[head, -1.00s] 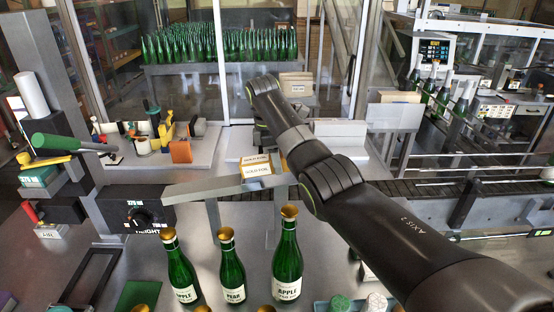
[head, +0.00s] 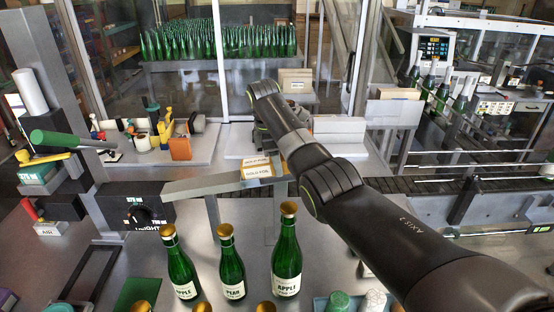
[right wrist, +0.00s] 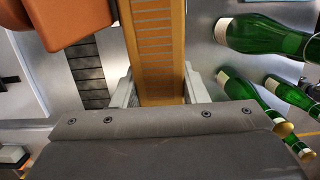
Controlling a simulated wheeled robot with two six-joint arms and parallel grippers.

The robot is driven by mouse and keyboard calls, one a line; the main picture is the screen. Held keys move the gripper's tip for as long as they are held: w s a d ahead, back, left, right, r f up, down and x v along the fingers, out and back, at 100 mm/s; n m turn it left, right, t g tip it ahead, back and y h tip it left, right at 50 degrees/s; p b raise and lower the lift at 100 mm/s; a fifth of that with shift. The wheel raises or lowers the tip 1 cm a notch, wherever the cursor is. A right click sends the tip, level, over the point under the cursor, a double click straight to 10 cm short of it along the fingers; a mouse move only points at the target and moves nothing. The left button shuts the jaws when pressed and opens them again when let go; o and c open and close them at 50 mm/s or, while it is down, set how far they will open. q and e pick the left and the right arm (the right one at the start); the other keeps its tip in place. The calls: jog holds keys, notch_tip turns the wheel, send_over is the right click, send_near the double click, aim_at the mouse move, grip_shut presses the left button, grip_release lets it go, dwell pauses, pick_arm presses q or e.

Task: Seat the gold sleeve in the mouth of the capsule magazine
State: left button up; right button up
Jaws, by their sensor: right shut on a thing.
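The gold sleeve (right wrist: 160,40) is a long gold strip with fine cross lines, running up the middle of the right wrist view. My right gripper (right wrist: 160,78) is shut on its near end, one grey finger on each side. In the head view my right arm reaches to the back middle and its own links hide the fingers. Gold-edged pieces labelled as gold foil (head: 257,171) show beside the arm, above a grey sloping trough (head: 215,187). I cannot make out the magazine's mouth, or whether the sleeve touches it. My left gripper is not in view.
Green bottles with gold tops (head: 232,265) stand upright in front of the trough. An orange-brown block (right wrist: 60,22) is close to the sleeve's left in the right wrist view. A dial unit (head: 145,213) stands at the left. A conveyor (head: 415,186) runs to the right.

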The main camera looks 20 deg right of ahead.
aim_at(267, 160)
jog(key=shift+d+f, duration=0.15)
jog(key=shift+f, duration=0.5)
jog(key=o, duration=1.2)
jog(key=a+r, duration=0.1)
jog(key=r, duration=0.4)
jog(key=a+r, duration=0.1)
jog(key=r, duration=0.5)
jog(key=w+a+r, duration=0.1)
jog(key=r, duration=0.5)
jog(key=shift+s, duration=0.15)
